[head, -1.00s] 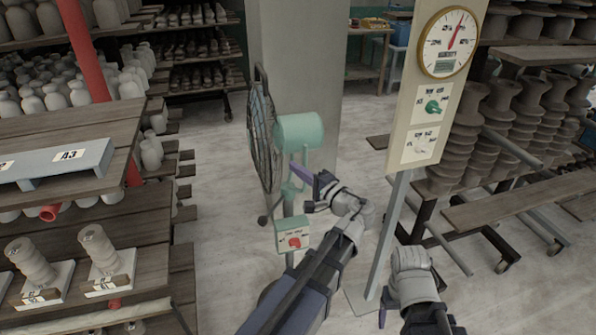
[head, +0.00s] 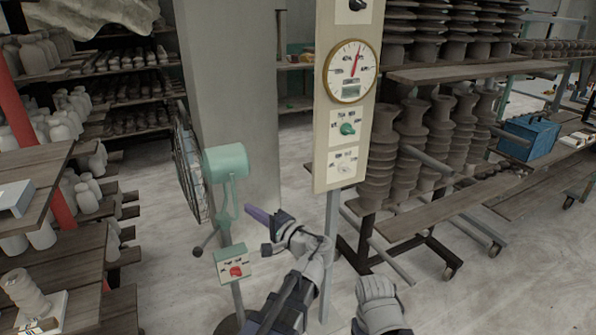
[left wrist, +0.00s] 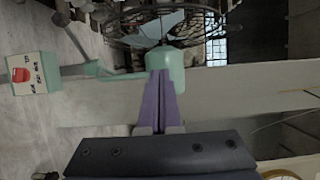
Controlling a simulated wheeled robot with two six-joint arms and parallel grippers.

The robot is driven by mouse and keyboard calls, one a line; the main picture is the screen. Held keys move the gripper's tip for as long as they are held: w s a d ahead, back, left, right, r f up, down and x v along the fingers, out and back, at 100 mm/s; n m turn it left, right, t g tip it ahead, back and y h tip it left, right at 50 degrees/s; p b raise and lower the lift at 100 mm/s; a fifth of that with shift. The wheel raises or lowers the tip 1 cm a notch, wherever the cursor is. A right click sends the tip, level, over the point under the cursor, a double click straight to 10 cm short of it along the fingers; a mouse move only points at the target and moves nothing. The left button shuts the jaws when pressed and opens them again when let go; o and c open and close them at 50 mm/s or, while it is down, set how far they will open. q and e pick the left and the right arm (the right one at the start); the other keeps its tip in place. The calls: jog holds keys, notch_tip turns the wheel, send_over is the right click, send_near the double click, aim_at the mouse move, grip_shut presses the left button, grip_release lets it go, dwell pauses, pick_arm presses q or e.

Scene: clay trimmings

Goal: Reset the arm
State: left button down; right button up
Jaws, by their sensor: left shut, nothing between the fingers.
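My left gripper (head: 254,213) has purple fingers and is in front of the green fan, to the right of its stand in the head view. In the left wrist view its two fingers (left wrist: 160,98) lie together, shut and empty, pointing at the green fan motor housing (left wrist: 168,70). No touch with the fan can be made out. Grey links of my right arm show at the bottom of the head view, but its gripper fingers are not seen.
The fan (head: 226,162) has a control box with a red knob (head: 236,271). A panel with a gauge (head: 352,71) stands close behind my left arm. Racks of clay insulators (head: 425,135) stand right, shelves of pale pots (head: 45,135) left. Grey floor lies open at lower right.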

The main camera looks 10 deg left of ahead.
pick_arm(q)
jog(key=s+d+f+n+g+h, duration=0.1)
jog(key=s+d+f+g+h, duration=0.3)
jog(key=f, duration=0.4)
jog(key=s+d+f+n+g+h, duration=0.1)
jog(key=s+d+f+h, duration=0.4)
jog(key=f, duration=0.3)
jog(key=s+d+f+g+h, duration=0.1)
jog(key=s+d+f+h, duration=0.1)
jog(key=d, duration=0.4)
jog(key=s+d+f+g+h, duration=0.2)
jog(key=s+d+f+h, duration=0.1)
jog(key=s+d, duration=0.4)
jog(key=shift+s+d+h+p, duration=0.25)
jog(key=shift+s+h+p, duration=0.05)
jog(key=shift+h, duration=0.1)
